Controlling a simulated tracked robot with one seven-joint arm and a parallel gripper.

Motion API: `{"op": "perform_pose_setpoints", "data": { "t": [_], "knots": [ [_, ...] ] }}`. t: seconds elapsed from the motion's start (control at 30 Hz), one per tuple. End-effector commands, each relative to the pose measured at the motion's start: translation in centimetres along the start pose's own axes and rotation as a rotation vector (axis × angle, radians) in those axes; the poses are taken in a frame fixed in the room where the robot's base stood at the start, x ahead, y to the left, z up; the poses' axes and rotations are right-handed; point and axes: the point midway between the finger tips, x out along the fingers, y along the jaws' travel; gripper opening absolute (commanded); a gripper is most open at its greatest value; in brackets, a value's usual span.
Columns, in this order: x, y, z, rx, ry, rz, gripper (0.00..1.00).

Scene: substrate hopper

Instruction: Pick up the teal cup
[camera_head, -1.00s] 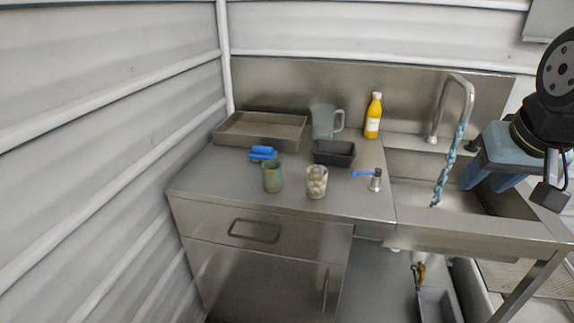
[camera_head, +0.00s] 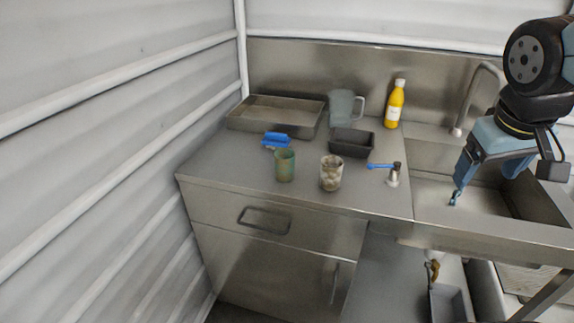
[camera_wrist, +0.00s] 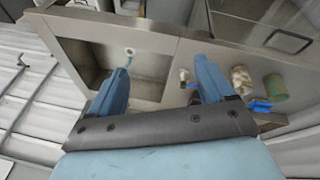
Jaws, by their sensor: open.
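The teal cup (camera_head: 285,165) stands upright on the steel counter, left of a mottled beige cup (camera_head: 331,173), with a gap between them. In the wrist view the teal cup (camera_wrist: 275,87) is at the right, beyond the beige cup (camera_wrist: 241,81). My gripper (camera_head: 482,193) is open and empty over the sink, well to the right of the cups. In the wrist view its two blue fingers (camera_wrist: 162,80) are spread apart with nothing between them.
A shallow metal tray (camera_head: 236,122), blue object (camera_head: 275,140), clear jug (camera_head: 341,107), dark bin (camera_head: 350,147), yellow bottle (camera_head: 395,105) and blue-handled item (camera_head: 385,168) share the counter. The sink (camera_head: 430,192) and faucet (camera_head: 468,95) are at right.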

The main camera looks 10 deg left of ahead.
Motion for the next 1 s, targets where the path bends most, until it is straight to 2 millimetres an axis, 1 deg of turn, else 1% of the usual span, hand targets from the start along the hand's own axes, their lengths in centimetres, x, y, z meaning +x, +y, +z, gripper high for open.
{"op": "perform_pose_setpoints", "data": {
  "t": [0.03, 0.1, 0.13, 0.37, 0.47, 0.57, 0.67, 0.77, 0.87, 0.97, 1.0],
  "knots": [
    [1.0, -0.3, -0.5, -0.081, -0.051, 0.025, 0.87],
    [2.1, -0.4, -1.1, -0.188, -0.11, 0.07, 0.93],
    [2.5, -0.5, -1.4, -0.235, -0.135, 0.09, 0.94],
    [5.6, -1.5, -4.3, -0.593, -0.295, 0.261, 0.94],
    [6.7, -2.4, -6.0, -0.752, -0.35, 0.346, 0.94],
    [7.8, -3.8, -7.8, -0.91, -0.395, 0.438, 0.94],
    [8.8, -5.5, -9.7, -1.068, -0.43, 0.538, 0.94],
    [9.8, -7.8, -11.7, -1.225, -0.454, 0.644, 0.94],
    [10.8, -10.6, -13.5, -1.381, -0.466, 0.757, 0.94],
    [11.7, -14.0, -15.2, -1.532, -0.464, 0.878, 0.94],
    [12.1, -15.6, -15.8, -1.592, -0.46, 0.927, 0.94]
  ]
}}
